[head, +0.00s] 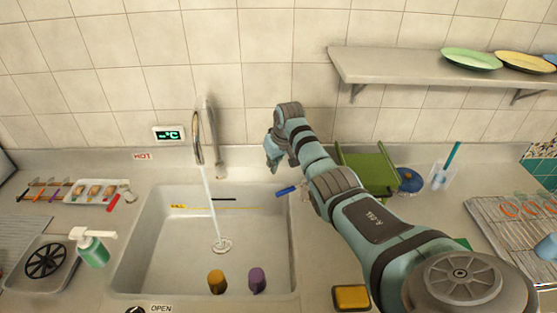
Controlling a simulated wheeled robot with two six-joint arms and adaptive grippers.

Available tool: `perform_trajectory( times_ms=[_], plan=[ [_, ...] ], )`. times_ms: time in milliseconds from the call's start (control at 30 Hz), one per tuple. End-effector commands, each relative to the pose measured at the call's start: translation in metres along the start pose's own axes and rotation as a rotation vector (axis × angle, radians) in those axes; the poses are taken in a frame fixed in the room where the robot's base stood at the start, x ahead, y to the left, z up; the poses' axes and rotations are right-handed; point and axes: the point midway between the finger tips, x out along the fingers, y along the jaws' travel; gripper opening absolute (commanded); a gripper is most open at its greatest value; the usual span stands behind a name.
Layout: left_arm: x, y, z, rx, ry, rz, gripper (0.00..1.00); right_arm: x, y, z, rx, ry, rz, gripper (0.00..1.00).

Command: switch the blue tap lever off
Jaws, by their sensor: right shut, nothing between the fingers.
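The blue tap lever (286,190) lies at the right rim of the sink, angled slightly. Water runs from the tall metal faucet (197,140) in a stream onto the drain. My right gripper (273,166) is shut and empty, pointing down above and slightly left of the blue lever, seemingly apart from it. My right arm reaches in from the lower right. My left gripper is not in view.
The sink (150,260) holds an orange cup (217,281) and a purple cup (257,279). A green rack (368,170) stands right of my gripper. A soap bottle (93,248) is on the left. A wall shelf (400,68) with plates hangs above right.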

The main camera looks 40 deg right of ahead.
Motion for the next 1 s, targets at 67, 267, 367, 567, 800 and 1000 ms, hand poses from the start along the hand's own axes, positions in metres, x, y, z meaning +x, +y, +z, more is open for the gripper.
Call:
perform_trajectory(
  times_ms=[67,267,367,567,800,1000],
  plan=[
    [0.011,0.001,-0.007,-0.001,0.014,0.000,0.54,0.018,0.000,0.002,0.002,-0.002,-0.002,0.00],
    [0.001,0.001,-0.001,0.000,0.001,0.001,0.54,0.029,0.002,0.013,-0.001,-0.003,0.004,0.00],
    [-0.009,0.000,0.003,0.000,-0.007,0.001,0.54,0.025,0.001,0.025,-0.002,-0.002,0.003,0.00],
    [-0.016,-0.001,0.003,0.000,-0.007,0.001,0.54,0.025,0.001,0.040,0.000,-0.001,0.002,0.00],
    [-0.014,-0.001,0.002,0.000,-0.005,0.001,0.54,0.026,0.000,0.041,0.001,-0.001,0.001,0.00],
    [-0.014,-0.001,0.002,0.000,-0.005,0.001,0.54,0.026,-0.003,0.040,-0.011,-0.002,-0.004,0.00]
  ],
)
